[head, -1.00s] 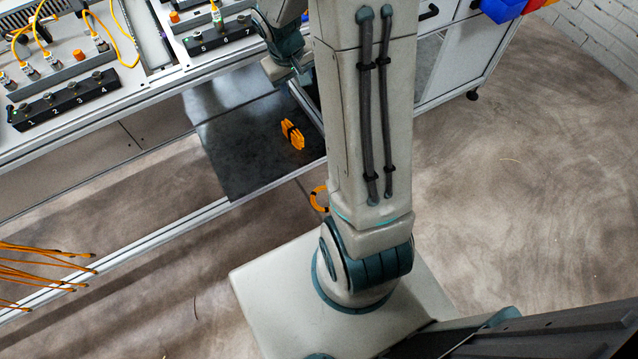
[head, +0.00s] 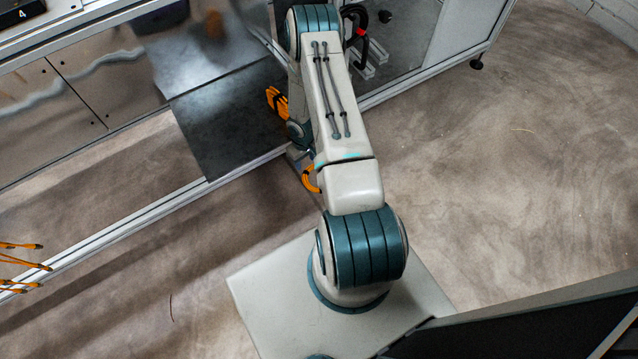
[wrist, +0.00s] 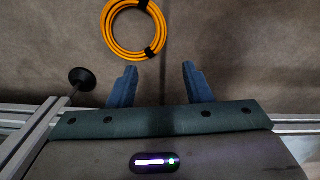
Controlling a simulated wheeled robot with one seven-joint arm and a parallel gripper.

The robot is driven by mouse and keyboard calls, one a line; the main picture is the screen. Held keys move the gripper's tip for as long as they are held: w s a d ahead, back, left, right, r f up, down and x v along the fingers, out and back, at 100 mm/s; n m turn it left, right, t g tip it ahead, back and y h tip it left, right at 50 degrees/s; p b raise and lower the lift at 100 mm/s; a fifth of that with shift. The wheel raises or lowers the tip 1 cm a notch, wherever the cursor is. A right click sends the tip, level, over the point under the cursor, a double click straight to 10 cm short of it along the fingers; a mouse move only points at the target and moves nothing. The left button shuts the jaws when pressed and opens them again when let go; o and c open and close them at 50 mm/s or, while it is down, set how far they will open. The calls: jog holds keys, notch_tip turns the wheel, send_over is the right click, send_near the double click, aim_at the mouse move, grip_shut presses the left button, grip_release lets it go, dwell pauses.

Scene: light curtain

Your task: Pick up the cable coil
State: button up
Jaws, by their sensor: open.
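The orange cable coil (wrist: 107,36) lies flat on the brown floor in the wrist view, a round ring with black ties, its top edge close to the picture's top. My gripper (wrist: 159,68) is open and empty, its two blue fingers apart, pointing toward the coil's lower edge in the picture. No finger appears around the coil. In the head view part of the coil (head: 308,180) shows beside the bench's lower rail, the rest hidden behind my arm. My gripper's fingers cannot be made out there.
A second orange cable bundle (head: 277,102) lies on the dark lower shelf (head: 228,125), close to my arm. The bench's lower rail (head: 160,208) runs near the coil. A black levelling foot (wrist: 81,78) stands left of my fingers. Orange cable ends (head: 20,262) hang at the left. Floor at right is clear.

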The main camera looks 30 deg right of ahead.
jog(key=b, duration=0.4)
send_over(308, 184)
notch_tip(308, 184, down, 11)
jog(key=shift+a+r, duration=0.1)
jog(key=shift+a, duration=0.05)
jog(key=shift+d+f+b, duration=0.15)
jog(key=shift+f+b, duration=0.5)
jog(key=shift+f, duration=0.75)
jog(key=shift+d+f+b, duration=0.1)
jog(key=shift+f+b, duration=0.55)
jog(key=shift+f, duration=0.7)
jog(key=shift+r, duration=0.1)
grip_shut()
